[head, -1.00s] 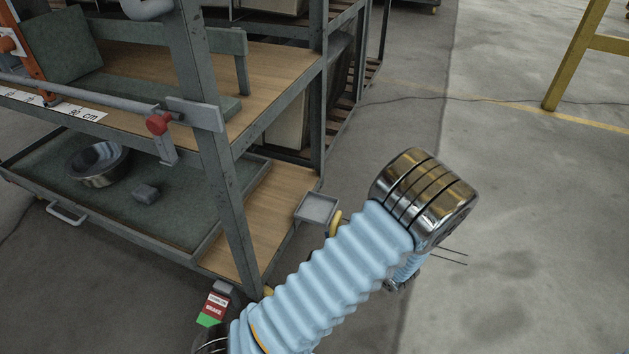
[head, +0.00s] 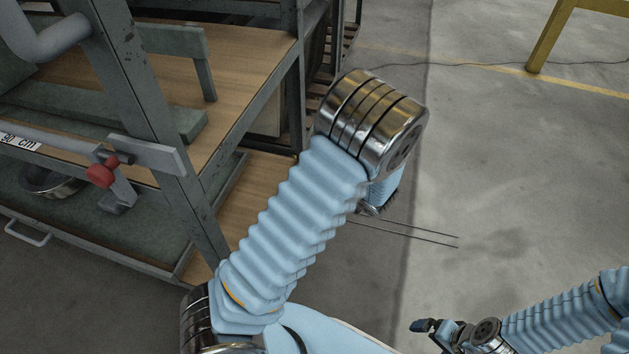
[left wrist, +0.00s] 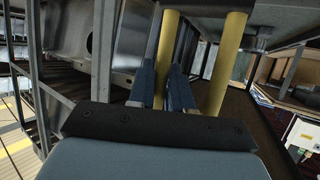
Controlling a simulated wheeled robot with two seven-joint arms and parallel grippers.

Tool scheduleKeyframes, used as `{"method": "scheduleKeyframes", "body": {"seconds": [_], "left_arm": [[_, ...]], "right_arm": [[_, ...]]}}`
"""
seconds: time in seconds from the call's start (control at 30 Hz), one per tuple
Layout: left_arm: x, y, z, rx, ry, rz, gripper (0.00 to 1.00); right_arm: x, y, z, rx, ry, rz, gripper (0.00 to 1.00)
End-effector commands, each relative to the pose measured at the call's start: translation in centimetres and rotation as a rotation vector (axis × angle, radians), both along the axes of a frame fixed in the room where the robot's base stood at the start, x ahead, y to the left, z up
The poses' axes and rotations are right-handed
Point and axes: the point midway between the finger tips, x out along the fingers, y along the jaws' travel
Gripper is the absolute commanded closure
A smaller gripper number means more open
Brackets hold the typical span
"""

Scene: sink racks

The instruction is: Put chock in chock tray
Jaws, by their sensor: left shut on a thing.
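In the left wrist view, the two blue fingers of my left gripper (left wrist: 162,90) are closed around a yellow bar (left wrist: 167,45). A second, parallel yellow bar (left wrist: 228,65) stands to the right of the fingers. I cannot tell whether these bars belong to the chock. In the head view my left arm's bellows and steel joint hide the left gripper. No chock tray can be made out now. My right gripper (head: 432,328) is at the bottom of the head view, over bare floor; its finger gap is unclear.
A grey metal rack with wooden shelves (head: 243,75) fills the left. A clamp with a red knob (head: 102,174) sticks out from its post. A metal bowl (head: 50,184) sits in the lower tray (head: 90,232). Open concrete floor lies right, with a yellow frame (head: 552,35) behind.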

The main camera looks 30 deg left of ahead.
Motion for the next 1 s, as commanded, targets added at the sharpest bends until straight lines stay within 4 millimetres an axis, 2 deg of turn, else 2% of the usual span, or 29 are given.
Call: {"method": "scheduleKeyframes", "body": {"seconds": [0.03, 0.13, 0.23, 0.47, 0.7, 1.0], "left_arm": [[0.5, 0.5, -1.4, 0.004, 0.004, 0.001, 1.00], [1.7, 1.2, -2.9, 0.005, 0.003, -0.001, 1.00], [2.4, 1.7, -3.9, 0.003, 0.003, -0.002, 1.00], [3.1, 2.2, -4.8, 0.003, 0.002, 0.000, 1.00], [3.5, 2.5, -8.0, 0.005, 0.004, -0.002, 1.00], [3.5, 2.5, -8.4, 0.003, 0.001, -0.001, 1.00]], "right_arm": [[0.0, 0.0, -0.6, 0.001, 0.001, 0.000, 0.00], [0.0, 0.1, -1.0, 0.002, 0.001, 0.001, 0.00], [0.0, 0.1, -1.1, 0.003, 0.002, 0.002, 0.00], [0.0, 0.2, -1.3, 0.005, 0.003, 0.002, 0.00], [-0.1, 0.2, -2.1, 0.006, 0.004, 0.004, 0.00], [-0.1, 0.3, -2.1, 0.007, 0.004, 0.004, 0.00]]}}
